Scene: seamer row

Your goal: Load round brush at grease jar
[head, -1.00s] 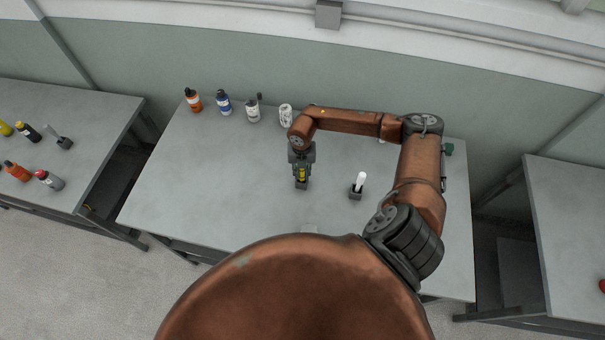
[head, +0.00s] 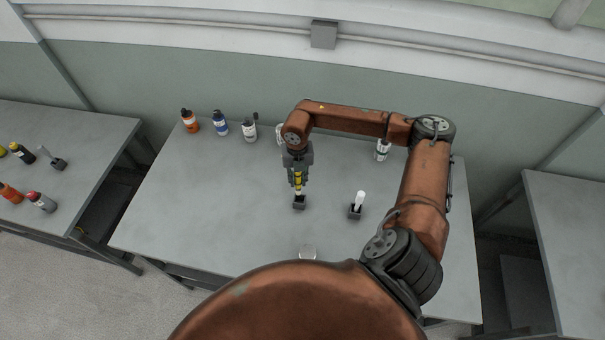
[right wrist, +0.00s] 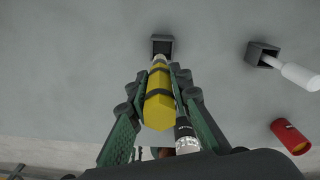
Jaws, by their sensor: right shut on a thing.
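My right gripper (head: 297,180) is shut on a yellow-handled brush (right wrist: 159,103) with dark bands, held roughly upright. The brush's pale lower part reaches toward a small dark holder block (head: 299,202), which also shows in the right wrist view (right wrist: 162,43). I cannot tell whether its tip is inside the holder or just above it; the bristles are not visible. My left gripper is out of view.
A second dark holder (head: 355,212) with a white-handled tool stands to the right. Orange (head: 190,121), blue (head: 220,124) and white (head: 250,130) bottles line the back left. A white container (head: 382,150) stands behind my forearm. The table's left middle is clear.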

